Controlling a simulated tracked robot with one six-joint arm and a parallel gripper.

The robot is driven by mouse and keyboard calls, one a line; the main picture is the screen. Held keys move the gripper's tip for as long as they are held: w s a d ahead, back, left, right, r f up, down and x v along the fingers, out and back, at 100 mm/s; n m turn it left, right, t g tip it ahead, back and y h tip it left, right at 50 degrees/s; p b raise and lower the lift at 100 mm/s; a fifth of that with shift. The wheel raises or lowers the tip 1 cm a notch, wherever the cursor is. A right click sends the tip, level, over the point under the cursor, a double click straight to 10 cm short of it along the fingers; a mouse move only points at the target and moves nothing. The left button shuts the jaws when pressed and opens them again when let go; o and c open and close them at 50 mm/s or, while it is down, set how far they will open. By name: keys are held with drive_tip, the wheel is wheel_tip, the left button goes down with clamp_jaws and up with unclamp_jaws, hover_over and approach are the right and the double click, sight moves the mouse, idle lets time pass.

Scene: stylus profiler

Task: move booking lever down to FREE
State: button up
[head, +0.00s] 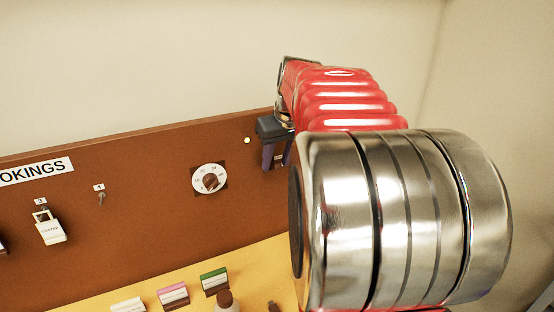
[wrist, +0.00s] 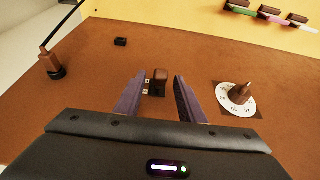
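The booking lever (wrist: 158,76) is a small dark brown block on the brown board, with two small white labels beside it, too small to read. My gripper (wrist: 158,90) is open, with one dark purple finger on each side of the lever. A gap shows between the lever and each finger; I cannot tell how deep the fingers reach around it. In the head view my gripper (head: 277,158) is in front of the board's right part and hides the lever.
A white round dial (head: 209,179) with a brown knob is left of my gripper on the board (head: 130,185). A padlock (head: 49,229) hangs further left, under the BOOKINGS sign (head: 36,171). Coloured blocks (head: 214,281) stand on the yellow surface below. A corded plug (wrist: 52,66) shows in the wrist view.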

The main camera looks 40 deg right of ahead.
drive_tip(key=shift+c, duration=0.5)
clamp_jaws()
